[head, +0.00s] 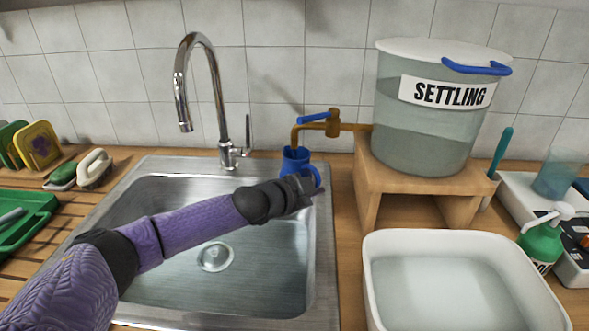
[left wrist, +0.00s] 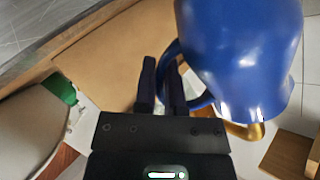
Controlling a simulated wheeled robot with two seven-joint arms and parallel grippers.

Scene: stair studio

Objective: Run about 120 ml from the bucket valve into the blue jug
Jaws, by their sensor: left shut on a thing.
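The blue jug (head: 295,160) is held upright over the right rim of the sink, under the brass spout of the bucket valve (head: 333,124). The valve's blue lever (head: 315,117) lies roughly along the pipe. The clear bucket (head: 420,130), labelled SETTLING, holds cloudy water. My left gripper (head: 306,184) is shut on the jug's handle; the left wrist view shows the fingers (left wrist: 163,85) at the handle beside the jug's body (left wrist: 245,50). The jug's inside and water level are hidden, and I cannot make out a stream. My right gripper is out of view.
The bucket stands on a wooden stand (head: 400,184). A white basin (head: 465,240) of water sits in front of it. The steel sink (head: 210,290) with a chrome faucet (head: 228,150) is at left. A green pump bottle (head: 541,243) stands at right.

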